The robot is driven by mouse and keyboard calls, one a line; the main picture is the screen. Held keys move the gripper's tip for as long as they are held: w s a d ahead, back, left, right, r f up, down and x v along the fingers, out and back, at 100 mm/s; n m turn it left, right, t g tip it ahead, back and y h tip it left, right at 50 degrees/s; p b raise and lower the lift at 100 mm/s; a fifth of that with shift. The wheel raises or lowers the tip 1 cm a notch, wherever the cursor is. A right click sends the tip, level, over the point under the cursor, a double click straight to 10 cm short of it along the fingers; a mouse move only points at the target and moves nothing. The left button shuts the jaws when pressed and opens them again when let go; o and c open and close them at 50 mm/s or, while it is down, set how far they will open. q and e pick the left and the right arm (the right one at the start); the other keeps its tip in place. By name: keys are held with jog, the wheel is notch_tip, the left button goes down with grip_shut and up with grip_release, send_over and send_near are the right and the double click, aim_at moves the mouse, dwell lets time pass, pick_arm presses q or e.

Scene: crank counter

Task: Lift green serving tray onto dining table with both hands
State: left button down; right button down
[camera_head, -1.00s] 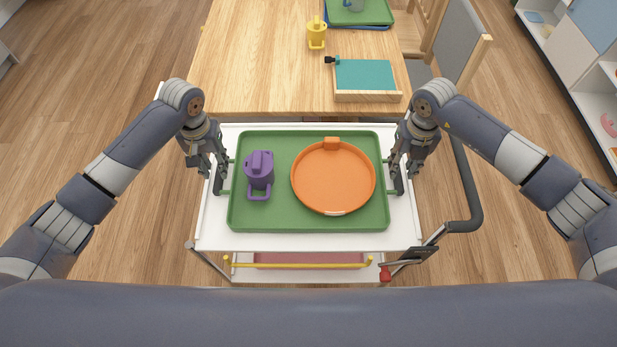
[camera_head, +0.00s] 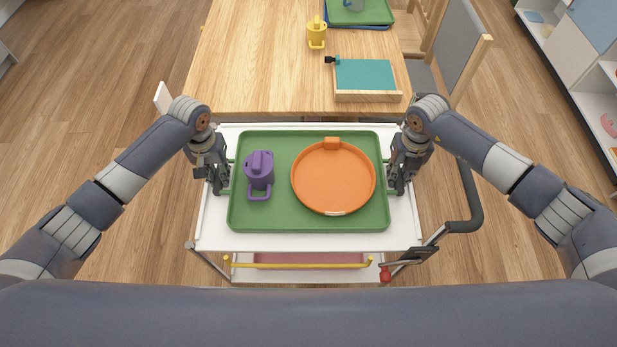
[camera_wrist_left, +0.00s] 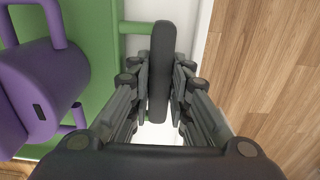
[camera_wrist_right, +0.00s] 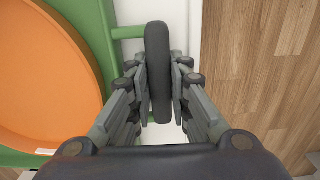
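The green serving tray (camera_head: 290,222) lies flat on a white cart top, with a dark handle at each short side. It carries a purple lidded cup (camera_head: 259,172) and a round orange dish (camera_head: 333,178). My left gripper (camera_head: 218,180) is at the tray's left side; in the left wrist view its fingers are closed in on both sides of the dark left handle (camera_wrist_left: 160,70). My right gripper (camera_head: 398,180) is at the right side; in the right wrist view its fingers close on the right handle (camera_wrist_right: 158,70). The handles are mostly hidden in the head view.
The wooden dining table (camera_head: 260,70) stands just beyond the cart (camera_head: 215,235). On it are a teal-topped wooden board (camera_head: 365,76), a yellow cup (camera_head: 317,35) and another green tray (camera_head: 345,18) at the back. The table's left half is clear. A chair (camera_head: 455,45) stands at its right.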

pick_arm(q)
jog(key=shift+w+r, duration=0.1)
jog(key=shift+r, duration=0.2)
pick_arm(e)
jog(key=shift+w+r, duration=0.1)
jog(key=shift+r, duration=0.15)
